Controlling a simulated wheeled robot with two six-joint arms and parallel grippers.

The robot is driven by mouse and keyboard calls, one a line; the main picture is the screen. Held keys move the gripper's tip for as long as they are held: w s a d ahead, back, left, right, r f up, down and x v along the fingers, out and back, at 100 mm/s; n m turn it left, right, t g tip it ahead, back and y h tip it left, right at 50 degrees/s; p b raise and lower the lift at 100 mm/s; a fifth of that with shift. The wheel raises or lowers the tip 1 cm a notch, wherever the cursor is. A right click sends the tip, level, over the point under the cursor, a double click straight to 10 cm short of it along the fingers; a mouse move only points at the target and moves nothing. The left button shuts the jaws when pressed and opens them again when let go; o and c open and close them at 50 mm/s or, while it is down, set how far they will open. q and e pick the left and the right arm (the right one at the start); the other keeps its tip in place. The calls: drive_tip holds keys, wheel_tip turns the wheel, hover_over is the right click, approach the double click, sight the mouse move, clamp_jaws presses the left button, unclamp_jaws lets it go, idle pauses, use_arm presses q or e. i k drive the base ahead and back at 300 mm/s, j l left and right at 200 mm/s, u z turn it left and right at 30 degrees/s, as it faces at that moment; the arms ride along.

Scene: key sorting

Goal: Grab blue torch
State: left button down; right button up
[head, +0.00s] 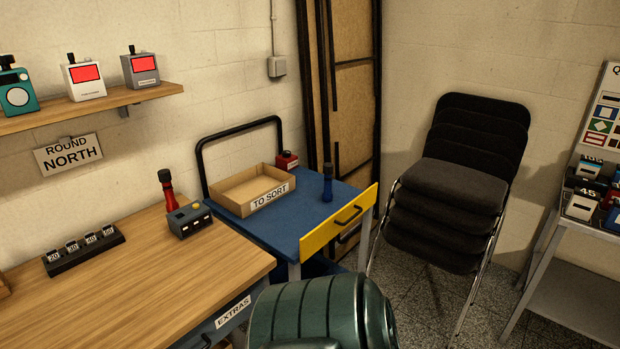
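A blue torch (327,185) with a dark top stands upright on the blue top of a cart (290,225). It stands to the right of a cardboard tray labelled "TO SORT" and behind the cart's yellow front panel (341,220). Nothing touches the torch that I can see. Neither of my grippers shows in this view.
The cardboard tray (268,203) and a small red box (287,160) share the cart. A red torch (167,190) and a grey device (190,220) stand on the wooden bench (130,290). Stacked black chairs (455,185) and a grey table (575,270) are to the right.

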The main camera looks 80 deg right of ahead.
sight(327, 195)
drive_tip(key=z, duration=2.8)
drive_tip(key=i+l, duration=0.1)
